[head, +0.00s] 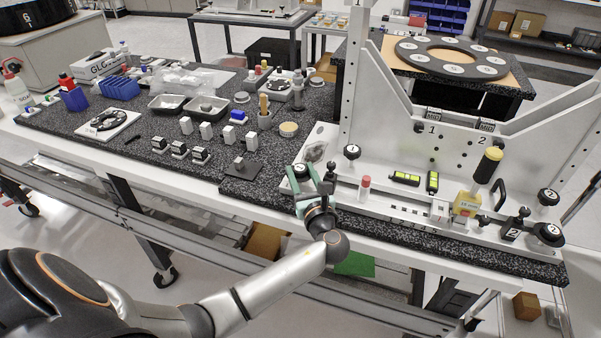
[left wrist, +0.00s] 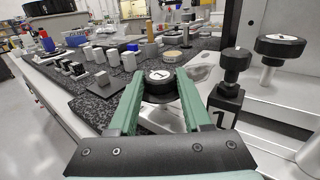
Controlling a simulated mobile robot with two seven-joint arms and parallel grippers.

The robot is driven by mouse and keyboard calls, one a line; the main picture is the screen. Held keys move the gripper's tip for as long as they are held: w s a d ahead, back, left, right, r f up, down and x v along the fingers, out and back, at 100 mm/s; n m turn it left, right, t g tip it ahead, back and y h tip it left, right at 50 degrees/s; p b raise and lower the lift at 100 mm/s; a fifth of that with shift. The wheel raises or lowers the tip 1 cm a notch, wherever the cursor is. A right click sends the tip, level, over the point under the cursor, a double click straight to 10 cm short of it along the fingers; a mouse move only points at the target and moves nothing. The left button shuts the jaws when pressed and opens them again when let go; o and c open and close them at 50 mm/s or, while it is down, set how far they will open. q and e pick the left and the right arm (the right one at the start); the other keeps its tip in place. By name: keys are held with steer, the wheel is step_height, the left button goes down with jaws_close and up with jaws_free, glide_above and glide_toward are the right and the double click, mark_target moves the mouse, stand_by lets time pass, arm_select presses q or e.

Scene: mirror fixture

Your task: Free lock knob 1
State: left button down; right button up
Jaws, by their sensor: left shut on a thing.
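A black round knob with a white disc marked 1 (left wrist: 160,78) sits between the green fingers of my left gripper (head: 308,182) at the left end of the fixture. The fingers are shut on it, one on each side; in the left wrist view my left gripper (left wrist: 160,92) hides its lower part. A second black knob marked 1 (head: 352,152) stands on a post behind and to the right; it also shows in the left wrist view (left wrist: 280,46). Two black knobs marked 2, an upper one (head: 548,197) and a lower one (head: 548,235), stand at the right end. My right gripper is out of view.
A black plunger (left wrist: 236,62) on a block marked 1 (left wrist: 226,106) stands close right of my left gripper. The tall fixture plate (head: 354,90) rises behind. A red-capped bottle (head: 364,188) and a yellow-topped tool (head: 488,165) stand farther right. Small blocks fill the bench at left.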

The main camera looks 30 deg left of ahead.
arm_select(q)
steer(key=shift+n+g+y, duration=0.3)
steer(key=shift+g, duration=0.1)
steer(key=shift+c, duration=1.7)
jaws_free()
steer(key=shift+d, duration=0.1)
